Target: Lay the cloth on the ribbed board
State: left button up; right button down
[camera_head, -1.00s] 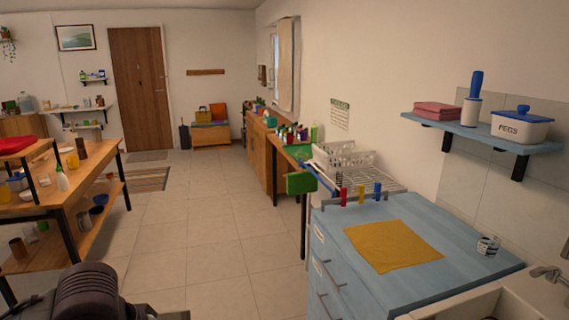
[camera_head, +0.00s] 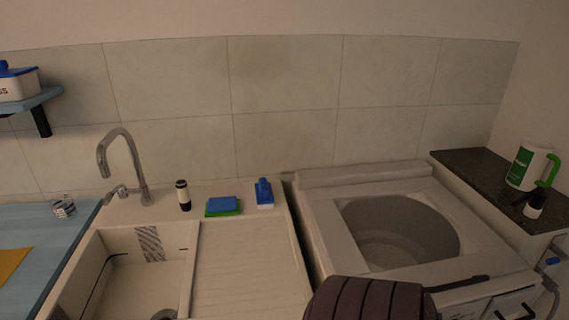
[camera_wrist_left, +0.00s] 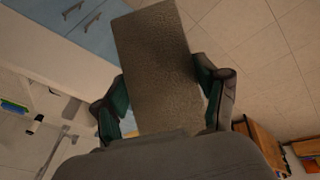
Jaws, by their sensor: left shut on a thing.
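In the wrist view my left gripper (camera_wrist_left: 163,98) is shut on a grey-brown speckled rectangular piece (camera_wrist_left: 158,65), which sticks out well beyond the fingers. It looks like stiff cloth, but I cannot tell for sure. The ribbed board (camera_head: 240,265) is the pale grooved drainer right of the sink basin in the head view. Its visible grooved surface is bare. A yellow cloth (camera_head: 12,262) lies on the blue counter at the left edge, only partly in view. My left gripper does not show in the head view, and my right gripper shows in neither view.
The tap (camera_head: 125,165) rises behind the basin (camera_head: 130,280). An open top-loading washer (camera_head: 325,225) is at right. Floor tiles (camera_wrist_left: 265,60) show in the wrist view.

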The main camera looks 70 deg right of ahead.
aim_at(245, 258)
jog(key=l+z, duration=0.2)
jog(key=z, duration=0.25)
jog(key=i+l+z, duration=0.1)
jog(key=z, duration=0.4)
jog(key=i+l+z, duration=0.1)
jog(key=z, duration=0.35)
jog(key=i+l+z, duration=0.15)
jog(key=z, duration=0.35)
